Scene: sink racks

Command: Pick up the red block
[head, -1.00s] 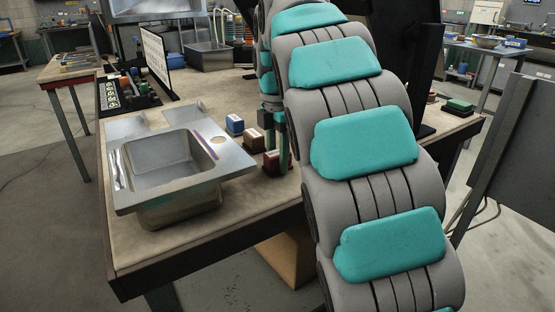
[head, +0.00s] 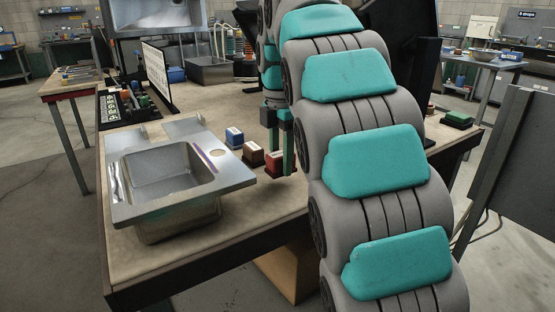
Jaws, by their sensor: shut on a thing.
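The red block (head: 271,162) is in the head view, right of the sink and low between the fingers of my gripper (head: 279,162). My gripper points down and is shut on the red block. The block appears held slightly above the bench top, though the gap under it is hard to see. One finger covers part of it, and my arm hides the area to its right.
A brown block (head: 252,156) stands just left of the red one, with a blue block (head: 234,138) behind it. The metal sink (head: 235,176) fills the bench's left part. A white panel (head: 155,76) stands at the back left. The bench's front edge is close.

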